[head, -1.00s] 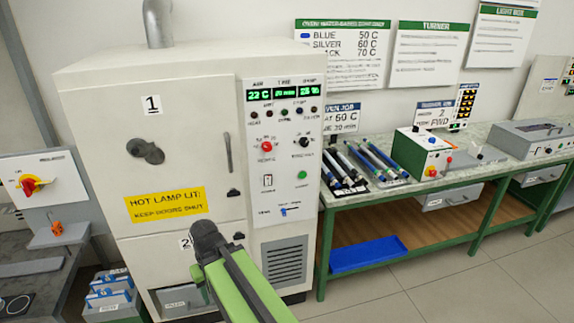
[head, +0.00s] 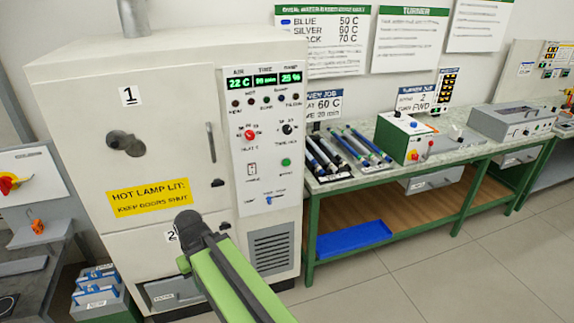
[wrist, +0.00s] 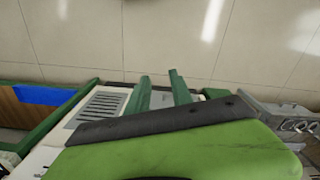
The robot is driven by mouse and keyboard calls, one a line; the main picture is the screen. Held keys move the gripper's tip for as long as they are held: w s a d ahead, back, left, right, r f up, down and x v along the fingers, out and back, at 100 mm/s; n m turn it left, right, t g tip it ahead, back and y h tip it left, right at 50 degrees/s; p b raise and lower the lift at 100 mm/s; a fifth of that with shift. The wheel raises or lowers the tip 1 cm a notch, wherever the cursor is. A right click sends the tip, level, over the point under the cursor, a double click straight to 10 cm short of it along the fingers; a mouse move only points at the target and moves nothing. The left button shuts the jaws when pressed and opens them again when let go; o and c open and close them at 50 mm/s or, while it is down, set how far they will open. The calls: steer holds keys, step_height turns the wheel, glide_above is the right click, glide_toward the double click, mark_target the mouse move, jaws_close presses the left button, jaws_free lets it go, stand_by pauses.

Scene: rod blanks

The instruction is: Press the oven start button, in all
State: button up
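The oven (head: 75,80) is a large pale cabinet at left in the head view, with its doors shut. Its control panel (head: 268,215) is on the right of its front. A round green button (head: 286,162) sits low right on the panel, apparently the start button; its label is too blurred to read. My gripper (head: 187,225) is in front of the lower oven door, left of and below the green button and apart from it. In the wrist view my gripper (wrist: 160,75) shows two green fingers spread with a gap, holding nothing. The button does not show there.
The panel also has a red knob (head: 250,135), a black knob (head: 287,129), a rocker switch (head: 252,170) and a blue lever (head: 268,200). A green-framed bench (head: 460,148) with rods and boxes stands at right. The floor (head: 440,260) before it is clear.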

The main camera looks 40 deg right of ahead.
jaws_close()
stand_by(1.4)
